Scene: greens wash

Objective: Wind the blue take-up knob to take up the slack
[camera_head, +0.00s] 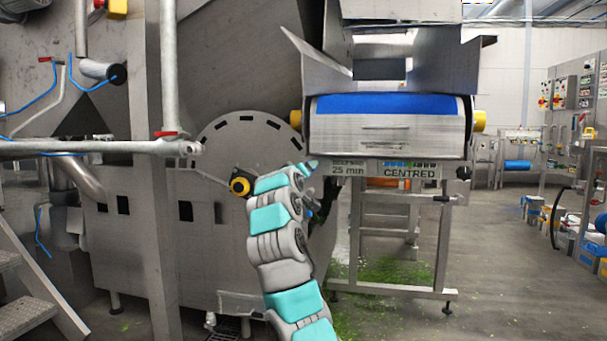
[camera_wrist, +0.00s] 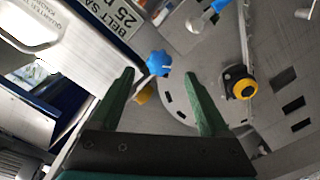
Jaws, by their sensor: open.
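The blue take-up knob (camera_wrist: 158,63) shows in the wrist view, lobed and bright blue. It lies near the line between my fingertips, a little nearer the left finger. My gripper (camera_wrist: 160,74) is open, with its two green fingers spread and nothing held between them. Whether the fingers are level with the knob or short of it I cannot tell. In the head view my arm reaches up towards the left side of the belt unit, and I cannot make out the knob for certain there. The blue belt (camera_head: 388,104) runs over the unit's end.
A sign reading 25 min (camera_head: 347,170) and a CENTRED panel (camera_head: 411,169) hang under the belt. A yellow-and-black button (camera_head: 240,185) sits on the machine's side, also in the wrist view (camera_wrist: 240,84). A grey pipe rail (camera_head: 90,147) crosses at left.

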